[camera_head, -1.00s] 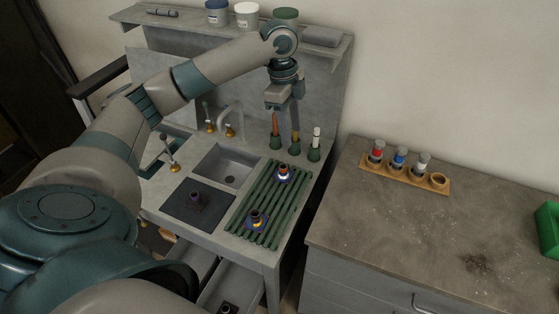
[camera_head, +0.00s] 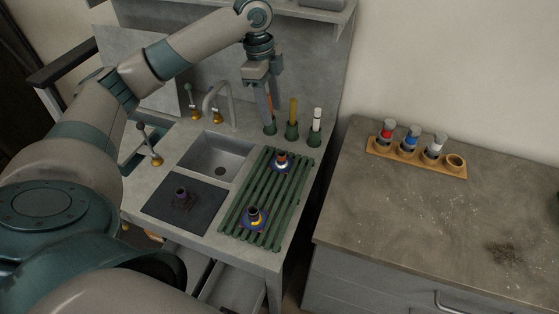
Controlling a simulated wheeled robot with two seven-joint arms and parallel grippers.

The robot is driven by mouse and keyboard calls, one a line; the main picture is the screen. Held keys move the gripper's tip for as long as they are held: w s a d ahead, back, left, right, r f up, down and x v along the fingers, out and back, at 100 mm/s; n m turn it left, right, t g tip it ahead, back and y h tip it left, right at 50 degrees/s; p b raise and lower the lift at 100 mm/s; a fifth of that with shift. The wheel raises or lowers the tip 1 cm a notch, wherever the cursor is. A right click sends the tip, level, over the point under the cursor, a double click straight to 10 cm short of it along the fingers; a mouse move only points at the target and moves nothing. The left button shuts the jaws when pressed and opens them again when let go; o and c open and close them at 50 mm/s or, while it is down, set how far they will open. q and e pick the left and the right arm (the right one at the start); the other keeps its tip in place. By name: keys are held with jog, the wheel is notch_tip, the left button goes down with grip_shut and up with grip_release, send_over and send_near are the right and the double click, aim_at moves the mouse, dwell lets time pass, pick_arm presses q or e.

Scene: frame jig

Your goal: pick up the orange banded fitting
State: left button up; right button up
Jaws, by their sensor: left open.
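Two small dark-topped fittings stand on the green slatted rack. The far fitting (camera_head: 281,160) has an orange-brown band and a white and blue base. The near fitting (camera_head: 253,217) shows yellow on a blue base. At this size I cannot tell for sure which one is the orange banded fitting. A third, purplish fitting (camera_head: 182,196) stands on the dark mat. My left gripper (camera_head: 266,103) is open and points down behind the rack, in front of the leftmost green holder and its orange tool. It is apart from all the fittings. My right gripper is out of view.
Green holders (camera_head: 291,131) with upright tools stand behind the green rack (camera_head: 266,197). A sink (camera_head: 212,158) and a tall tap (camera_head: 222,95) are at left.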

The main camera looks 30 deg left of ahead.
pick_arm(q)
jog(key=p, duration=0.3)
send_near(281, 153)
jog(key=f, duration=0.5)
jog(key=shift+d+f, duration=0.25)
jog(key=shift+d, duration=0.1)
jog(key=shift+d+f+p, duration=0.2)
jog(key=shift+f+p, duration=0.35)
jog(key=shift+p, duration=0.05)
jog(key=f, duration=0.1)
jog(key=f+p, duration=0.1)
jog(key=f, duration=0.1)
jog(key=shift+d, duration=0.3)
jog(key=shift+w+f, duration=0.1)
jog(key=shift+f, duration=0.4)
